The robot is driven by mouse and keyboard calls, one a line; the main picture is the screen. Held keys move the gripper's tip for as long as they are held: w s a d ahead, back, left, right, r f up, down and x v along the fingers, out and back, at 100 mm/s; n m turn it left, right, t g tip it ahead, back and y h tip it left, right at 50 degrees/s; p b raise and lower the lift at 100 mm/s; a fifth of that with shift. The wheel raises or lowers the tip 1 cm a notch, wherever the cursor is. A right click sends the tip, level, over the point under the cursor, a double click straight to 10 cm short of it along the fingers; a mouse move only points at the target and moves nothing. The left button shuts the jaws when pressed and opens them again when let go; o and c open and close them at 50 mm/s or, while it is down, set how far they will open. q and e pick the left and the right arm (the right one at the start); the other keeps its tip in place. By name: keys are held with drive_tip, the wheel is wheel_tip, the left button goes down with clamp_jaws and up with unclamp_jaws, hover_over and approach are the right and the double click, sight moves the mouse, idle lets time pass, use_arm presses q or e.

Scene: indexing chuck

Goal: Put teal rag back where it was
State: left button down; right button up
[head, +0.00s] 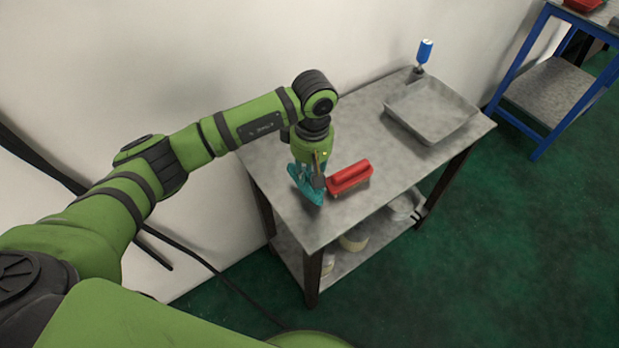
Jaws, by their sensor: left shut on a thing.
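The teal rag (306,186) is at the left end of the grey metal table (345,218), near its front edge. My left gripper (316,180) comes down over it from above and is shut on it. The rag hangs crumpled around the fingertips, and its lower end is at or just above the tabletop; I cannot tell which. My gripper hides part of the rag. My right gripper is not in view.
A red block-like thing with a handle (349,177) lies just right of the rag. A grey tray (430,108) and a blue-handled tool (424,52) are farther right. Several items sit on the lower shelf (345,262). A blue-framed stand (548,95) is at the upper right. The tabletop between block and tray is clear.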

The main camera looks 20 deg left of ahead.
sight(309, 180)
use_arm(q)
wheel_tip(309, 180, down, 4)
drive_tip(key=shift+r+p, duration=0.1)
drive_tip(key=shift+p, duration=0.4)
drive_tip(key=shift+f, duration=0.2)
drive_tip(key=shift+f, duration=0.1)
drive_tip(key=c, duration=1)
unclamp_jaws()
drive_tip(key=shift+c, duration=0.2)
drive_tip(key=shift+r, duration=0.35)
wheel_tip(309, 180, up, 12)
drive_tip(key=b, duration=0.2)
drive_tip(key=shift+w+f, duration=0.15)
drive_tip(key=shift+f, duration=0.05)
drive_tip(key=shift+d, duration=0.1)
